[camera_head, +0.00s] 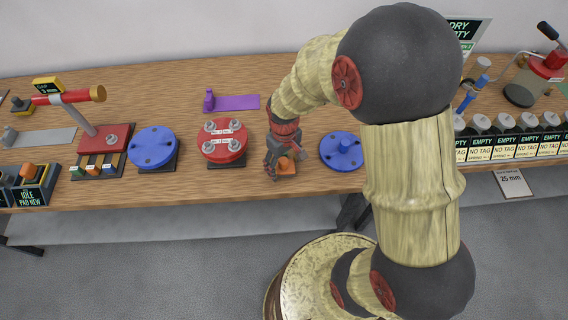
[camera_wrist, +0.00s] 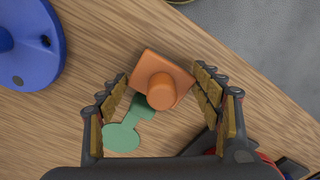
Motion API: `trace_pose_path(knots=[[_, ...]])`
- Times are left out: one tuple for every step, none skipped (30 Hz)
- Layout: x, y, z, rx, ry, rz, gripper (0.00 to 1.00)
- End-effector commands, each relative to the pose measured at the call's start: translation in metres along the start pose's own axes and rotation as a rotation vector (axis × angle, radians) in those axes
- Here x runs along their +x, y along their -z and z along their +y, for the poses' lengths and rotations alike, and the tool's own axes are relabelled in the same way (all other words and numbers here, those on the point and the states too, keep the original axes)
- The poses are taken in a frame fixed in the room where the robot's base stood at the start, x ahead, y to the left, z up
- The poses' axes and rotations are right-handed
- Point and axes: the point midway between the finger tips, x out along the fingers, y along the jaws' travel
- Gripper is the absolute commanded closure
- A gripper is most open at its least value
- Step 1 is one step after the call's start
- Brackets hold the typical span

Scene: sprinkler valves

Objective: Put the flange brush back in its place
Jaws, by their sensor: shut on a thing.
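My gripper (camera_head: 277,165) is low over the front part of the bench, between the red flange and the right blue flange. In the wrist view its fingers (camera_wrist: 162,82) stand on both sides of an orange block (camera_wrist: 161,91) with a square plate and a round knob, which also shows in the head view (camera_head: 288,168). It is shut on this block. No bristles show, so I cannot tell whether the block is the flange brush. A flat green shape (camera_wrist: 121,138), a disc with a narrow neck, lies on the wood beside and partly under the block.
A red flange with bolts (camera_head: 222,151) stands left of my gripper, a blue flange (camera_head: 342,151) right. A purple piece (camera_head: 209,100) stands by a purple strip (camera_head: 237,103) behind. Another blue flange (camera_head: 152,147) and a grey strip (camera_head: 45,138) are left. Labelled canisters (camera_head: 505,145) line the right.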

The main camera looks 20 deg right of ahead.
Motion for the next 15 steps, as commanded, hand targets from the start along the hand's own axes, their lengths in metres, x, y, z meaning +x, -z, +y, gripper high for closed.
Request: trace_pose_path(knots=[[0.0013, -0.0001, -0.0001, 0.000, 0.000, 0.000, 0.33], [0.0010, -0.0001, -0.0001, 0.000, 0.000, 0.000, 0.32], [0.0009, -0.0001, -0.0001, 0.000, 0.000, 0.000, 0.30], [0.0008, -0.0001, -0.0001, 0.000, 0.000, 0.000, 0.28], [0.0008, -0.0001, -0.0001, 0.000, 0.000, 0.000, 0.26], [0.0008, -0.0001, -0.0001, 0.000, 0.000, 0.000, 0.24], [0.0007, -0.0001, -0.0001, 0.000, 0.000, 0.000, 0.22], [0.0007, -0.0001, -0.0001, 0.000, 0.000, 0.000, 0.20], [0.0007, -0.0001, -0.0001, 0.000, 0.000, 0.000, 0.18], [0.0007, -0.0001, -0.0001, 0.000, 0.000, 0.000, 0.16], [0.0007, -0.0001, -0.0001, 0.000, 0.000, 0.000, 0.16], [0.0006, -0.0001, -0.0001, 0.000, 0.000, 0.000, 0.16], [0.0006, -0.0001, -0.0001, 0.000, 0.000, 0.000, 0.16], [0.0006, -0.0001, -0.0001, 0.000, 0.000, 0.000, 0.16], [0.0006, -0.0001, -0.0001, 0.000, 0.000, 0.000, 0.16]])
